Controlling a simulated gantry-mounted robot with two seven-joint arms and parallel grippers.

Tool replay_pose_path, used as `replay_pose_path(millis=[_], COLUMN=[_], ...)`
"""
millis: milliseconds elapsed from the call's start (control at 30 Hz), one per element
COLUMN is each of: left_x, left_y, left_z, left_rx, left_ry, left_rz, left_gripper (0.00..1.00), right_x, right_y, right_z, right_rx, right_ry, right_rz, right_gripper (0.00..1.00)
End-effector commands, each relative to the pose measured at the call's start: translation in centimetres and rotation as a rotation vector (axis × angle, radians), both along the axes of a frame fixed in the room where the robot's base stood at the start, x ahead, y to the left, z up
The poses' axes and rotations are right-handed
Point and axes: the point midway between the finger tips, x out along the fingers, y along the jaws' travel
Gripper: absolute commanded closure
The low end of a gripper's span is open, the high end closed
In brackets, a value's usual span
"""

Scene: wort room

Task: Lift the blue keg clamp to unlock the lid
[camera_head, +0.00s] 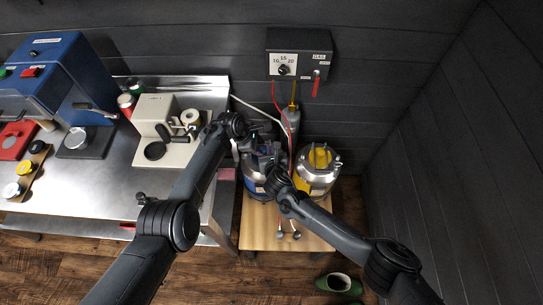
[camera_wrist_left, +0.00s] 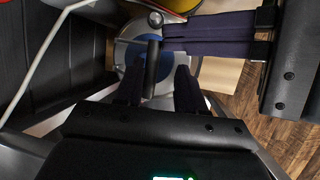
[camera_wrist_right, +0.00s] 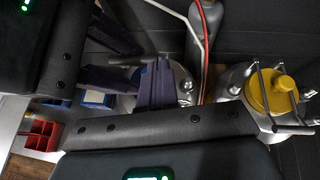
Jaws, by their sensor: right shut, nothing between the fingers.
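The blue-topped steel keg (camera_head: 257,183) stands on the wooden platform, its top largely hidden by my grippers. In the left wrist view its blue and steel top (camera_wrist_left: 135,52) lies beyond my left fingers. A dark bar-shaped clamp handle (camera_wrist_left: 152,68) sticks out from it. My left gripper (camera_wrist_left: 160,88) is open, with the handle between its fingers in that view; I cannot tell if they touch it. My right gripper (camera_wrist_right: 157,82) is shut and empty over the keg, close beside the handle and the left fingers.
A yellow-topped keg (camera_head: 318,170) stands right of the blue one. A gas box (camera_head: 299,53) with hoses hangs on the wall behind, with a grey cylinder (camera_head: 291,122) below it. A steel table (camera_head: 100,190) with machines is at left. A green boot (camera_head: 338,283) is on the floor.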

Motion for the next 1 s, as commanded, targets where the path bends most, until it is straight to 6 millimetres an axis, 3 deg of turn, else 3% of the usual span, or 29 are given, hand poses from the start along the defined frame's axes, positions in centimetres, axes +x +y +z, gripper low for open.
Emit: replay_pose_path(millis=[533,767,1000], left_x=[0.0,-0.3,-1.1], left_y=[0.1,0.9,2.1], left_z=[0.6,2.3,5.3], left_rx=[-0.004,-0.003,-0.002], left_ry=[-0.002,-0.004,-0.002], left_rz=[0.001,0.000,0.002], left_gripper=[0.60,0.60,0.60], right_x=[-0.2,-0.2,-0.2], right_y=[-0.3,-0.4,-0.4], right_z=[-0.6,-0.7,-0.7], right_rx=[-0.010,-0.011,-0.011], right_ry=[0.009,0.010,0.011], right_rz=[-0.001,-0.002,-0.002], right_gripper=[1.00,1.00,1.00])
